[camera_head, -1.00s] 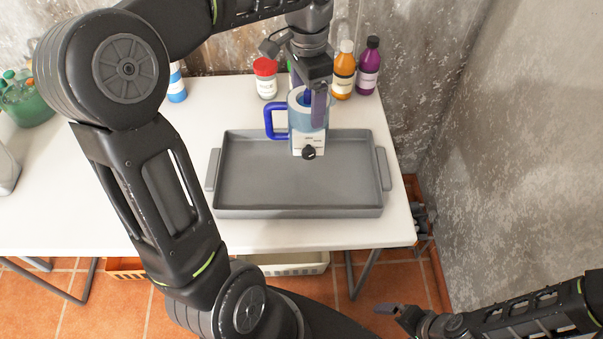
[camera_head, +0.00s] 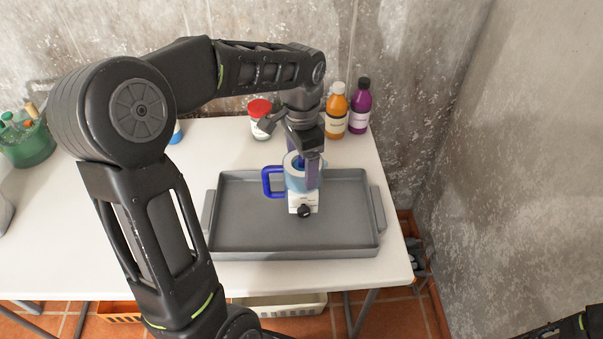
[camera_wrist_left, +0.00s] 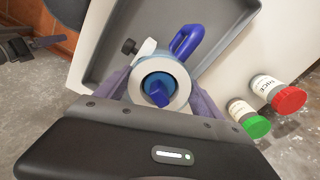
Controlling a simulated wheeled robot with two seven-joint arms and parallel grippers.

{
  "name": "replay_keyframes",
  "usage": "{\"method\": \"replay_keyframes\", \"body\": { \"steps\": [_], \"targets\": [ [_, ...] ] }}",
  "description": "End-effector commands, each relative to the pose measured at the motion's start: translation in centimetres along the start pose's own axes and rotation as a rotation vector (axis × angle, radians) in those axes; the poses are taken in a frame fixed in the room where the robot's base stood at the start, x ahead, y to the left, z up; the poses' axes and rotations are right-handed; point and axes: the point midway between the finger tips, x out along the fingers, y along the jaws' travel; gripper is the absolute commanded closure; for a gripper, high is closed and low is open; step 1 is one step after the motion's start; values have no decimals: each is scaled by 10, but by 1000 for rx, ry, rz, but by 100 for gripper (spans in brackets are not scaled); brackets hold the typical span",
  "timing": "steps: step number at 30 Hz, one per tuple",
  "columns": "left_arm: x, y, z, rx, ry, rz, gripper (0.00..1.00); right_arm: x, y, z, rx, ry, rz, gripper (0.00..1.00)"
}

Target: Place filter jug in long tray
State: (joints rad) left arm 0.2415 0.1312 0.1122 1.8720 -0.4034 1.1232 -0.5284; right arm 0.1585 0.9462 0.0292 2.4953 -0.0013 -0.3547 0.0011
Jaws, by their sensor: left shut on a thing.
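The filter jug (camera_head: 302,186) has a clear bluish body, a white base with a dark knob and a blue handle on its left. My left gripper (camera_head: 303,164) is shut on the jug from above, its fingers on either side of the body. The jug is upright over the back middle of the grey long tray (camera_head: 245,225); I cannot tell whether its base touches the floor of the tray. The left wrist view shows the jug (camera_wrist_left: 178,73) from above between the fingers, with the tray (camera_wrist_left: 215,20) behind it.
A red-capped jar (camera_head: 261,122), an orange bottle (camera_head: 336,112) and a purple bottle (camera_head: 360,110) stand behind the tray. The left wrist view also shows a green-capped jar (camera_wrist_left: 247,117). A green tub (camera_head: 28,140) is far left. The table's (camera_head: 100,225) left part is mostly clear.

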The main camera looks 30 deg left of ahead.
Motion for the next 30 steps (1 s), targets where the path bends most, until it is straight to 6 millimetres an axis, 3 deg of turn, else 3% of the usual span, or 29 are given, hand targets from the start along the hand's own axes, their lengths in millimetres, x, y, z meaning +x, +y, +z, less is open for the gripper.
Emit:
{"method": "replay_keyframes", "body": {
  "steps": [9, 22, 23, 30],
  "targets": [
    [32, 0, 0, 0, 1, 0, 96, -3, -1, 0, 0, 0, 0, 0],
    [38, 0, 0, 0, 1, -1, 96, 0, 0, 0, 0, 0, 0, 0],
    [38, 0, 0, 0, -1, 1, 20, 0, 0, 0, 0, 0, 0, 0],
    [38, 0, 1, 0, -1, 1, 1, 0, 0, 0, 0, 0, 0, 0]
  ]
}}
